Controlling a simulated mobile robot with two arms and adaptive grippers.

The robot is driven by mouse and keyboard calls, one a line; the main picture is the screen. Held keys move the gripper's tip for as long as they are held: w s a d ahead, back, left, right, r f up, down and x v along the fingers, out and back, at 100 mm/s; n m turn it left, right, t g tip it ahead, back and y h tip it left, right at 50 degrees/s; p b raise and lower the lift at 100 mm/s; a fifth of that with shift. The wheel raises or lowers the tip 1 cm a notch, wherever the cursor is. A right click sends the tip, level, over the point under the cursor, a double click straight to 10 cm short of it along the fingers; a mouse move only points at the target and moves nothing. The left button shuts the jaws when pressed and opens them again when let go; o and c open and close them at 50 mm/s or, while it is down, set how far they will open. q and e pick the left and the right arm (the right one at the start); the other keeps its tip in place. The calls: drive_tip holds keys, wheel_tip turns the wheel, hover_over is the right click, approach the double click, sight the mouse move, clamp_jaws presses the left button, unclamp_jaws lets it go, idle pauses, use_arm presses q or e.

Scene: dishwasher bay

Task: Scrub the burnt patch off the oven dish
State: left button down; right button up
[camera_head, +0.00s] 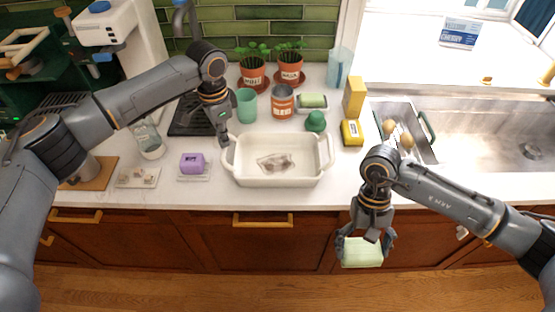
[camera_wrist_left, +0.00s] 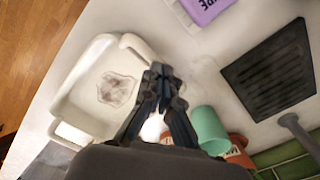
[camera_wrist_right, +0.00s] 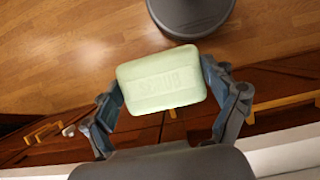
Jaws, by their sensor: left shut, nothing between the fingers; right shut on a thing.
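The cream oven dish (camera_head: 233,172) stands on the white counter, with a brownish burnt patch (camera_head: 276,163) on its floor. The patch also shows in the left wrist view (camera_wrist_left: 116,89). My left gripper (camera_head: 224,142) is shut and empty at the dish's left rear corner, pointing down; I cannot tell if it touches the rim. My right gripper (camera_head: 364,240) is shut on a pale green scrub sponge (camera_head: 362,252), in front of the counter and above the floor. The sponge, with raised "SCRUB" lettering, fills the middle of the right wrist view (camera_wrist_right: 162,80).
Behind the dish stand a green cup (camera_head: 246,106), an orange tin (camera_head: 282,102), another green sponge in a holder (camera_head: 312,101) and a dark green knobbed thing (camera_head: 316,122). A purple block (camera_head: 193,163) lies left, a yellow box (camera_head: 352,133) right. The sink (camera_head: 470,125) is further right.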

use_arm(q)
drive_tip(key=shift+f, duration=0.2)
wheel_tip(320, 180, up, 6)
drive_tip(key=p, duration=0.7)
drive_tip(key=shift+r+p, duration=0.1)
drive_tip(key=shift+p, duration=0.2)
use_arm(e)
wheel_tip(320, 180, up, 8)
drive_tip(key=shift+f, duration=0.25)
